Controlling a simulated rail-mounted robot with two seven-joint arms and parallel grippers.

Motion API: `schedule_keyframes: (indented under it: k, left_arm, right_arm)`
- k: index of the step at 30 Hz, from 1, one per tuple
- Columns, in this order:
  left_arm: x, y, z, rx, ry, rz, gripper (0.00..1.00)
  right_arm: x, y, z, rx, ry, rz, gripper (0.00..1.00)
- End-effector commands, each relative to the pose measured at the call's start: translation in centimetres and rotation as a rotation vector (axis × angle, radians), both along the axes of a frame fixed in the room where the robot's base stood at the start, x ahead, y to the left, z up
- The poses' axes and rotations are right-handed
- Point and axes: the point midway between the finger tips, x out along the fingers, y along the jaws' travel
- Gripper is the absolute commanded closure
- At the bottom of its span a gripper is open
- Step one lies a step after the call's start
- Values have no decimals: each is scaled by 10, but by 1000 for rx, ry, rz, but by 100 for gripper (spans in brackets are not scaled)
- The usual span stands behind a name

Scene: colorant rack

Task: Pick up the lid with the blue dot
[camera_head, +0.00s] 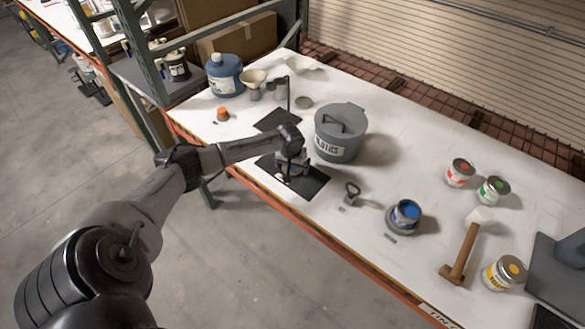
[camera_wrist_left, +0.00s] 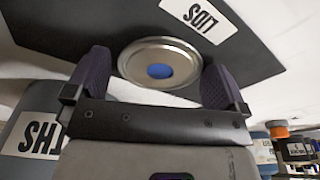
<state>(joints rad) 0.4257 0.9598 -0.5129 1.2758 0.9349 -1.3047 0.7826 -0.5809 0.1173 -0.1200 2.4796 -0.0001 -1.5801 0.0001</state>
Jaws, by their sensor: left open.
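The lid with the blue dot (camera_wrist_left: 160,82) is a round silver metal disc, seen in the left wrist view. It lies on a dark mat (camera_wrist_left: 245,55) with a white "LIDS" label. My left gripper (camera_wrist_left: 157,66) is open, with one dark finger on each side of the lid. I cannot tell whether the fingers touch its rim. In the head view my left gripper (camera_head: 290,172) is low over the dark mat (camera_head: 312,183) near the table's front edge, and it hides the lid there. My right gripper is not in view.
A large grey lidded bucket (camera_head: 335,149) stands close behind the gripper. An open blue paint can (camera_head: 405,214) and a small dark tool (camera_head: 352,190) are to the right. A blue jug (camera_head: 225,75) is at the back left.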

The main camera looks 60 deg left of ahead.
Motion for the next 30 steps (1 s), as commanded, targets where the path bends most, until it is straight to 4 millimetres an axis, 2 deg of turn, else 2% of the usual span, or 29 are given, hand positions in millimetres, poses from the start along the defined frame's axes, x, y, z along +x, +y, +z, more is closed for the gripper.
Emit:
schedule_keyframes:
  k: [4, 17, 25, 30]
  left_arm:
    - [0, 0, 0, 0, 0, 0, 1]
    - [0, 0, 1, 0, 0, 0, 42]
    - [0, 0, 3, 1, -1, 0, 44]
    - [0, 1, 16, 1, -2, 1, 44]
  right_arm:
    - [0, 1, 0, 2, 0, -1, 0]
    - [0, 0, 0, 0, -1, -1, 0]
    - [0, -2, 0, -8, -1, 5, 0]
    - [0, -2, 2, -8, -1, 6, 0]
